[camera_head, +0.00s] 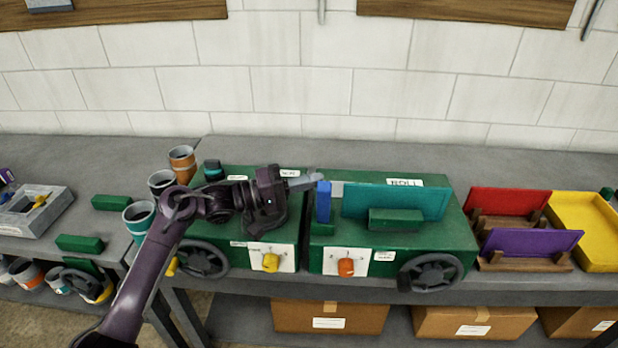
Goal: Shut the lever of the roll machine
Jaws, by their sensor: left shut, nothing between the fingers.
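The roll machine (440,238) is a green box with a "ROLL" label at the back of its top. A teal panel (395,202) stands upright on it, with a small green block in front. A blue upright lever (323,204) stands at the machine's left end. An orange knob (346,267) and a dark handwheel (432,272) are on its front. My left gripper (308,182) is shut and empty. Its fingertips point right, close to the top of the blue lever; I cannot tell whether they touch it. My right gripper is not in view.
A second green machine (222,240) with a yellow knob stands left, under my left arm. Cans (182,160) stand behind and left of it. Red (507,202) and purple (530,242) panels in wooden holders and a yellow tray (598,262) stand right. Cardboard boxes (330,316) sit below.

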